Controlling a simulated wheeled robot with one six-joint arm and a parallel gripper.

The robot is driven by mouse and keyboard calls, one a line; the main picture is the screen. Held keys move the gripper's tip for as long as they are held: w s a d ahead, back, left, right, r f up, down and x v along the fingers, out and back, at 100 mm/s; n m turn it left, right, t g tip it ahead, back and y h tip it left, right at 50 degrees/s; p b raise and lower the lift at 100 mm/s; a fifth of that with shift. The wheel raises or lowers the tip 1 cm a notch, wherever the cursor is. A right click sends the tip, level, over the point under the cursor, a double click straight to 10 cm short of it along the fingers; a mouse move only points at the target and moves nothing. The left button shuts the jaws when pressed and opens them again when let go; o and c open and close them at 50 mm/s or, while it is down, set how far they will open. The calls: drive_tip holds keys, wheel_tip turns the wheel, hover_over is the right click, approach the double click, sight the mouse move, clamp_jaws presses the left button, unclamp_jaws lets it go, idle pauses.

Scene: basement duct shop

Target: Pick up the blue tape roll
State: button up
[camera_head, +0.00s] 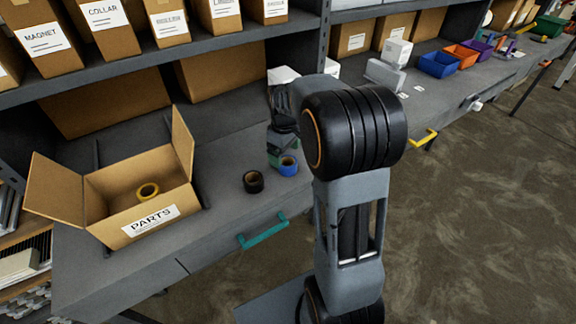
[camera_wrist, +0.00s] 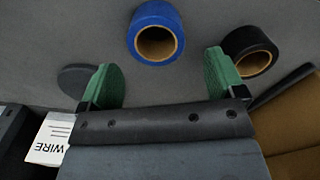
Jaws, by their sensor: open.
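The blue tape roll (camera_head: 288,166) lies on the grey bench top, just right of a black tape roll (camera_head: 253,182). In the wrist view the blue roll (camera_wrist: 155,33) is ahead of my gripper (camera_wrist: 164,80), beyond the green fingertips and roughly centred between them. The gripper is open and nothing is between its fingers. The black roll (camera_wrist: 250,50) lies close by the right finger in the wrist view. In the head view my gripper (camera_head: 280,150) is partly hidden by my arm, just behind the blue roll.
Labelled boxes fill the shelf above. A dark round object (camera_wrist: 76,79) sits near the left finger. Coloured bins (camera_head: 438,64) stand farther right along the bench.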

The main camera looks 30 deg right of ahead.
sight(285, 163)
drive_tip(key=shift+d+f+p, duration=0.15)
drive_tip(key=shift+f+p, duration=0.25)
drive_tip(key=shift+f, duration=2.35)
drive_tip(key=shift+c, duration=0.3)
drive_tip(key=c, duration=1)
drive_tip(key=shift+o, duration=0.2)
drive_tip(key=shift+r, duration=0.15)
